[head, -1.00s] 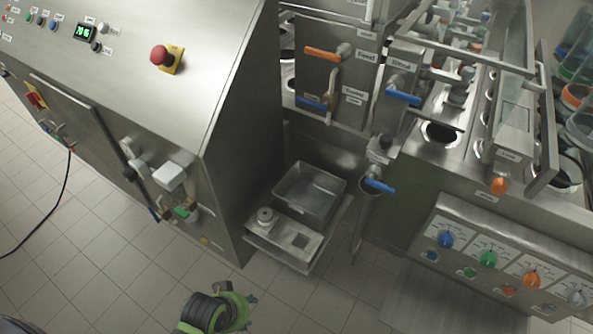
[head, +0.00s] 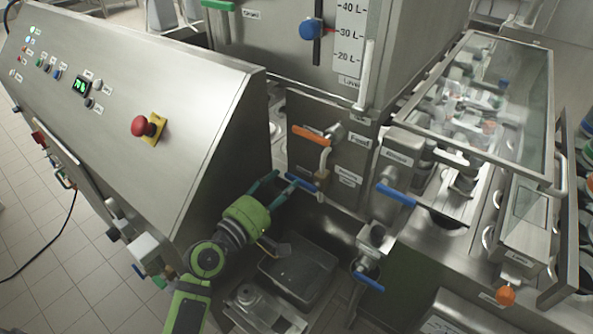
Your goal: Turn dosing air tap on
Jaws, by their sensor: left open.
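My left gripper (head: 280,182), at the end of a green and black arm, is open and empty. Its dark green fingers point up and away in front of the steel tap panel, beside a blue lever (head: 306,189). Whether a finger touches that lever, I cannot tell. The lever lies slanted, with a brass-coloured fitting (head: 322,177) by it and a label (head: 347,180) too small to read surely. Above it is an orange lever (head: 311,135) on a tap labelled Feed. Which lever is the dosing air tap, I cannot tell for certain. My right gripper is out of view.
A sloped control cabinet with a red emergency button (head: 140,126) stands left. Right of the panel are two more blue levers, upper (head: 396,194) and lower (head: 368,282). A steel basin (head: 313,268) lies below the gripper. A clear guard (head: 520,75) covers the filler.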

